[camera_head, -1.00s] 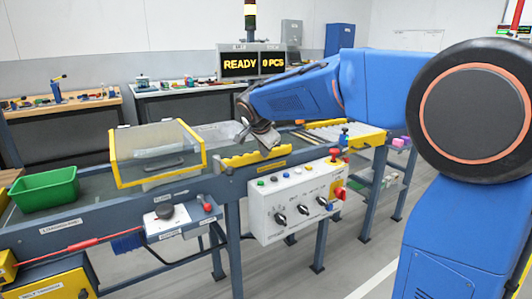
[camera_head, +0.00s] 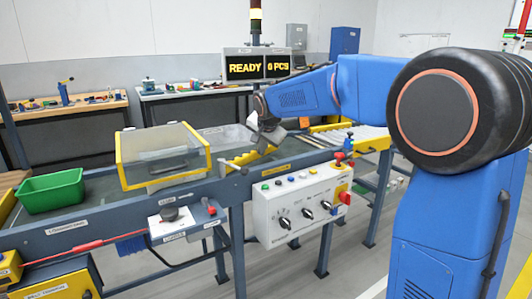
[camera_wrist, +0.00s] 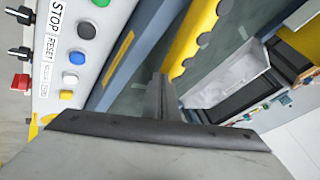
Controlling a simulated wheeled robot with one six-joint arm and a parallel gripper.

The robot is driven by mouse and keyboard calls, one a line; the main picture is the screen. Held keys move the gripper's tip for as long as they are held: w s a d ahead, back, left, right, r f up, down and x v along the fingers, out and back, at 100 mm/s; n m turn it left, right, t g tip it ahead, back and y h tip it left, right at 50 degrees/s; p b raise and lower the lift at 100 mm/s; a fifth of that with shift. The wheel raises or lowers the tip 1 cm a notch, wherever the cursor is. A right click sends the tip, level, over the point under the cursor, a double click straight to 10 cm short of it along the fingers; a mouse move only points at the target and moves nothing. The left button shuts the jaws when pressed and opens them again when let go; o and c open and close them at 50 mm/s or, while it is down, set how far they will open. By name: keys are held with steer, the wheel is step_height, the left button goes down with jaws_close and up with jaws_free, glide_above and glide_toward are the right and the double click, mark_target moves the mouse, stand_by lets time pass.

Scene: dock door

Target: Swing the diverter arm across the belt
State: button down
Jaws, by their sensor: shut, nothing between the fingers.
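The yellow scalloped diverter arm (camera_head: 241,160) lies over the belt, just right of the clear-lidded box, slanting away from the near rail. In the wrist view the diverter arm (camera_wrist: 190,42) runs diagonally, with a strip of dark belt (camera_wrist: 137,75) between it and the near rail. My gripper (camera_head: 267,148) is shut and empty, low over the belt at the diverter's near side. In the wrist view its fingers (camera_wrist: 162,95) reach down beside the yellow arm; I cannot tell whether they touch it.
A control box (camera_head: 300,207) with knobs, buttons and a red-topped button hangs on the near rail below my gripper. The yellow-framed clear cover (camera_head: 160,155) stands left on the conveyor, with a green bin (camera_head: 50,190) beyond it. The sign (camera_head: 257,66) reads READY.

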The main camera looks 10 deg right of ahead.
steer(key=shift+w+a+n+y, duration=0.35)
steer(key=shift+w+n, duration=0.1)
steer(key=shift+w, duration=0.15)
steer(key=shift+w+a+n+y, duration=0.3)
steer(key=shift+w+n, duration=0.15)
steer(key=shift+w, duration=0.15)
steer(key=shift+w+a, duration=1.15)
steer(key=shift+w, duration=0.2)
steer(key=shift+w+a, duration=0.65)
steer(key=shift+a, duration=0.1)
steer(key=shift+a+r, duration=0.1)
